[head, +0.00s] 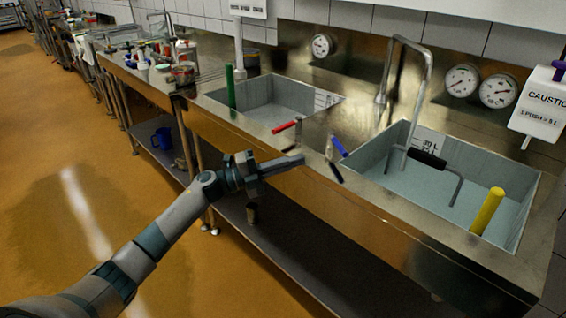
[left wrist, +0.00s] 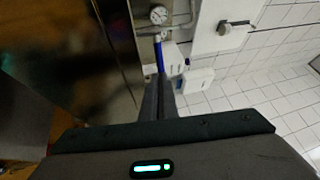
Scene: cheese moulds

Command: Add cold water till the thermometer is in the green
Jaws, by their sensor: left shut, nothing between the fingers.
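The red lever (head: 284,127) and the blue lever (head: 340,146) stand on the steel strip between the two basins. My left gripper (head: 300,160) is shut and empty, in front of and left of the blue lever, apart from it as far as I can tell. In the left wrist view, the blue lever (left wrist: 159,56) shows just beyond my shut fingertips (left wrist: 158,82). Two round dials (head: 461,80) (head: 498,91) hang behind the right basin (head: 448,222), and another dial (head: 322,46) hangs behind the left one. Their coloured zones are too small to read. My right gripper is out of view.
A tall spout (head: 427,75) rises behind the right basin. A yellow post (head: 487,211) and a black-handled bent rod (head: 427,158) stand at that basin. A white caustic dispenser (head: 541,104) is at the right.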

